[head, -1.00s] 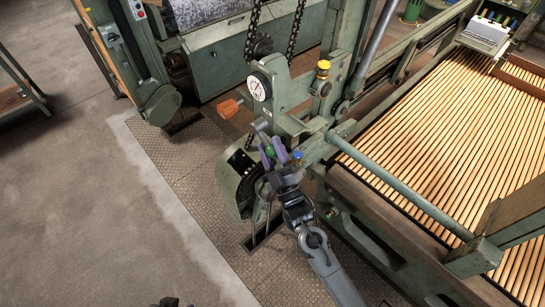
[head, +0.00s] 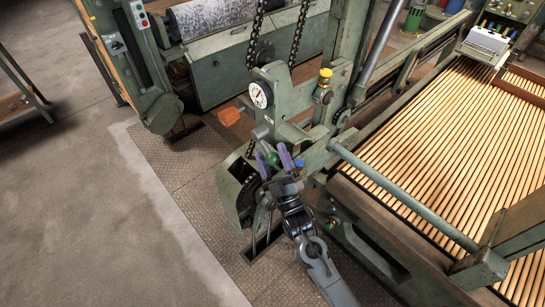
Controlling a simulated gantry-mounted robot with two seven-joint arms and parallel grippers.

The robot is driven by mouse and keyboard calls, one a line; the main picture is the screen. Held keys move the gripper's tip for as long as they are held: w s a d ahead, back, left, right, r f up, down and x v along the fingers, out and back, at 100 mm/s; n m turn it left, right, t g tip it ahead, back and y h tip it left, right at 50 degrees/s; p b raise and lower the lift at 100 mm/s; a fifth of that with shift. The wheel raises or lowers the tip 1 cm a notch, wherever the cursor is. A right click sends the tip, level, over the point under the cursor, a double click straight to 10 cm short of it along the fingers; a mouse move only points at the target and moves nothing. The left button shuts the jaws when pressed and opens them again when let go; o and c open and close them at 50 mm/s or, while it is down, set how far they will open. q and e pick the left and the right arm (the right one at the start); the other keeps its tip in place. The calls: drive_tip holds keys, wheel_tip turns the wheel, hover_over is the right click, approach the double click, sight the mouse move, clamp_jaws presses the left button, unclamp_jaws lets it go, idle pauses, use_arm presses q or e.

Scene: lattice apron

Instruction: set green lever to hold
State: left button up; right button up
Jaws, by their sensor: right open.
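The green lever's round knob (head: 272,159) shows at the machine's near post, in front of the notched quadrant plate (head: 240,178). My right gripper (head: 275,156) is at the knob, its two purple fingers apart with the green knob between them. I cannot tell whether the fingers touch it. The lever's shaft is mostly hidden behind the gripper. Any hold mark on the quadrant is too small to read. My left gripper does not show.
A green rail (head: 400,195) and the wooden lattice bed (head: 450,130) lie to the right. Open floor (head: 70,210) lies to the left.

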drive_tip(key=shift+s, duration=0.1)
drive_tip(key=v, duration=1)
drive_tip(key=shift+s+f+p, duration=0.25)
drive_tip(key=shift+p, duration=0.05)
drive_tip(key=shift+d, duration=0.15)
